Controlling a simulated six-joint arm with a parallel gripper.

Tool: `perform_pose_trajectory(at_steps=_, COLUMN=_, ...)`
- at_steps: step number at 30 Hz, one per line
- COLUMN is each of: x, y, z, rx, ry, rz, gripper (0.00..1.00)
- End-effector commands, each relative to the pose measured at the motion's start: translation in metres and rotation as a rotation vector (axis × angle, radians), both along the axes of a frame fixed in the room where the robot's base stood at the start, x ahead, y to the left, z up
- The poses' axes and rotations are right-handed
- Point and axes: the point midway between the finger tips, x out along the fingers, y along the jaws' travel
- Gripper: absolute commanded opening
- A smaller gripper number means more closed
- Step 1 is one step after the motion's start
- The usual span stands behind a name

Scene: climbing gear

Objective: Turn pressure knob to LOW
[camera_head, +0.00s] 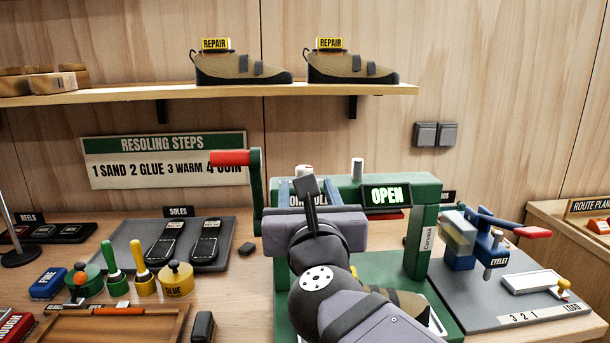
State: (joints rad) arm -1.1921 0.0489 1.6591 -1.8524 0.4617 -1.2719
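The green press (428,197) stands in the middle of the bench, with a lit display (386,196) reading OPEN. My gripper (306,187) is in front of the press's upper beam, pointing away from the camera. Its two bluish fingers look spread apart. A small pale round-topped part (304,170) shows beyond and between them; I cannot tell whether it is the pressure knob or whether the fingers touch it. No LOW marking is readable. My wrist covers much of the press front and part of a lettered label.
A red-handled crank (230,158) sticks out at the press's left. A shoe (408,305) lies low in the press, partly behind my arm. The blue eyelet tool (463,240) stands at right. Glue pots (176,280) and a soles tray (125,236) are at left.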

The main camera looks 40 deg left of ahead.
Motion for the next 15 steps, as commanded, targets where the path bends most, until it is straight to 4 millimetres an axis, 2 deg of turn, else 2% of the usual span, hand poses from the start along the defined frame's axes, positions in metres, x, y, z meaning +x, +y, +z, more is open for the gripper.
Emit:
perform_pose_trajectory(at_steps=8, x=0.004, y=0.003, z=0.000, rx=0.010, ry=0.011, rz=-0.001, gripper=0.46)
perform_pose_trajectory(at_steps=15, x=0.022, y=0.020, z=0.001, rx=0.008, ry=0.010, rz=-0.002, gripper=0.46)
